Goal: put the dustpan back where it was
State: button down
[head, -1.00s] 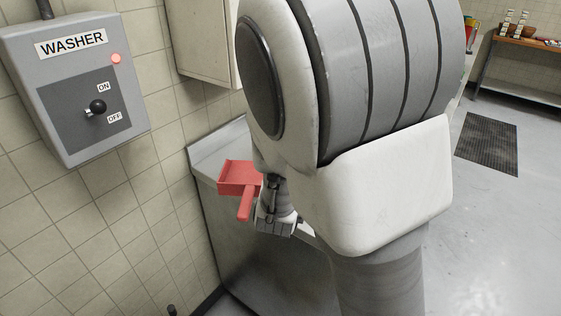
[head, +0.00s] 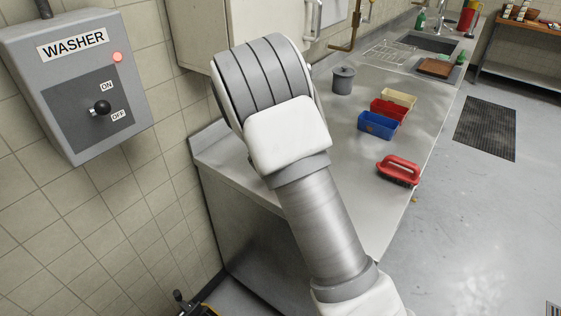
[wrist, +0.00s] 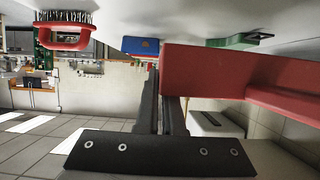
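The red dustpan (wrist: 215,72) fills the right of the wrist view, its handle (wrist: 290,105) running out at the right edge. My gripper (wrist: 160,80) has its two dark fingers close together at the dustpan's left edge and is shut on it; the exact contact is partly hidden. In the head view my arm hides both the gripper and the dustpan.
On the steel counter (head: 345,120) stand a grey lidded pot (head: 343,80), blue (head: 378,125), red (head: 389,111) and cream (head: 398,98) bins, and a red-handled brush (head: 398,170). A washer switch box (head: 75,85) hangs on the left wall.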

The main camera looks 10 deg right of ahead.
jog(key=w+a+f, duration=0.1)
jog(key=a, duration=0.1)
jog(key=w+a+f, duration=0.3)
jog(key=a+f, duration=0.1)
jog(key=a, duration=0.1)
jog(key=shift+w, duration=0.25)
jog(key=shift+f, duration=2)
jog(key=shift+f, duration=0.1)
jog(key=shift+f, duration=0.15)
jog(key=c, duration=1)
grip_release()
jog(key=shift+c, duration=0.2)
